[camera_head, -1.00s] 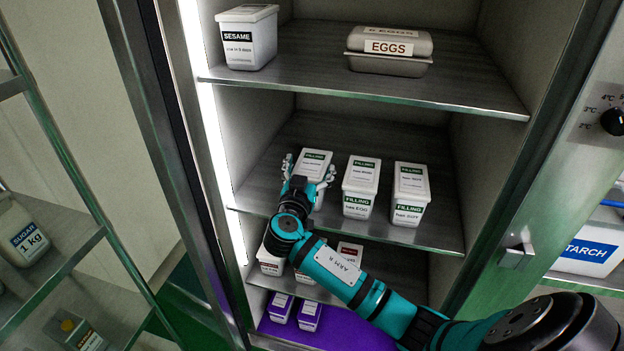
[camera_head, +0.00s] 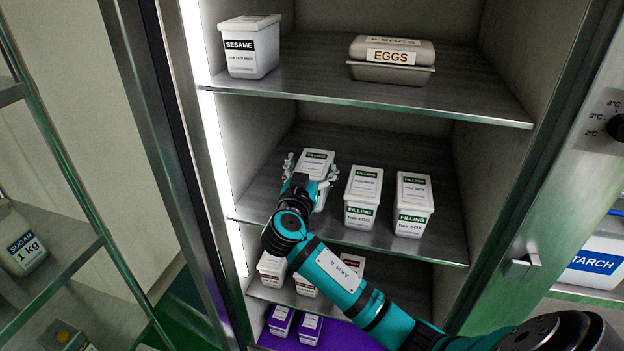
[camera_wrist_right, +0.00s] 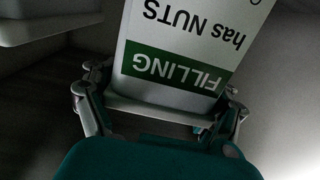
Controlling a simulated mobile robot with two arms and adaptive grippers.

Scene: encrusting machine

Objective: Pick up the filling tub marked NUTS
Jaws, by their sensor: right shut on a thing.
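The filling tub marked NUTS (camera_head: 318,159) is a white tub with a green FILLING band, at the left of the middle shelf. In the right wrist view its label (camera_wrist_right: 190,50) reads "has NUTS", upside down. My right gripper (camera_head: 308,176) is shut on the tub, with fingers on both sides of it. The wrist hides much of its front in the head view. I cannot tell whether the tub's bottom touches the shelf. My left gripper is not in view.
On the same shelf (camera_head: 400,245), to the right, stand the EGG filling tub (camera_head: 362,190) and the SOY filling tub (camera_head: 413,195). The upper shelf holds a SESAME tub (camera_head: 250,60) and an EGGS container (camera_head: 391,57). Smaller tubs stand below. The cabinet's left wall is close.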

